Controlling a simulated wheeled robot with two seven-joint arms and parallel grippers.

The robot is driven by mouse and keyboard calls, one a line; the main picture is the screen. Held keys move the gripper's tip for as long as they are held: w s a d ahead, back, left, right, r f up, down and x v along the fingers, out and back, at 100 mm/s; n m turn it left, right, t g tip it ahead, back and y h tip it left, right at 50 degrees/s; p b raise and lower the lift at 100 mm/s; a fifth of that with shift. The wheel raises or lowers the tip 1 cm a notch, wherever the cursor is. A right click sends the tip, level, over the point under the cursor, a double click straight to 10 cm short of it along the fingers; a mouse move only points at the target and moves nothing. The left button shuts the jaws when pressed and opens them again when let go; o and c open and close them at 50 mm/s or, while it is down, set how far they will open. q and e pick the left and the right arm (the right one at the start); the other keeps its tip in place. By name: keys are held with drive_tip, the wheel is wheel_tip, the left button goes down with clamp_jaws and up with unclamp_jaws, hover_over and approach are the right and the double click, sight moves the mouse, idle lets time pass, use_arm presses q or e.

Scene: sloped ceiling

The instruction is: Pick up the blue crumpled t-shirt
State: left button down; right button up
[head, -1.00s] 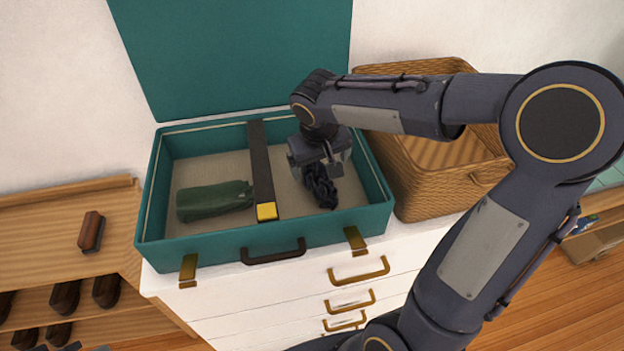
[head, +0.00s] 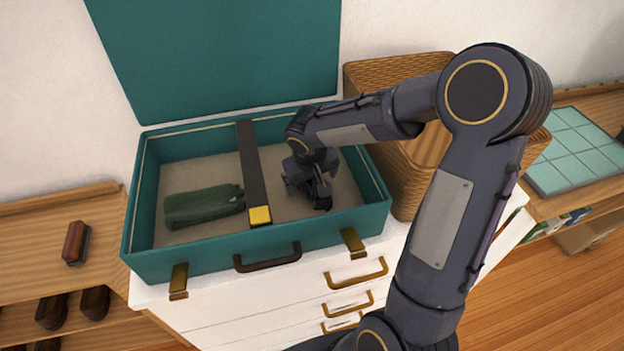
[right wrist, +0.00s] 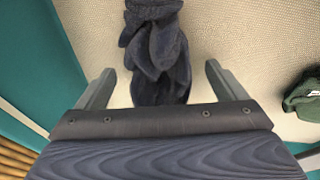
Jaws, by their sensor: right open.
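The t-shirt (right wrist: 156,45) is a dark navy crumpled cloth lying on the beige floor of the teal suitcase (head: 205,259), in its right compartment. In the head view it is mostly hidden behind my gripper, and a dark bit of it (head: 322,202) shows. My right gripper (head: 309,188) is inside that compartment, low over the cloth. In the right wrist view its jaws (right wrist: 160,68) are open, one finger on each side of the cloth's near end, with gaps between. My left gripper is not in view.
A dark strap with a yellow end (head: 252,170) divides the suitcase. A green folded cloth (head: 203,206) lies in the left compartment. A wicker basket (head: 412,185) stands close on the right. The suitcase rests on a white drawer cabinet (head: 240,318).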

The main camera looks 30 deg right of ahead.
drive_tip(key=c, duration=1.1)
drive_tip(key=shift+c, duration=0.2)
drive_tip(key=shift+r, duration=0.15)
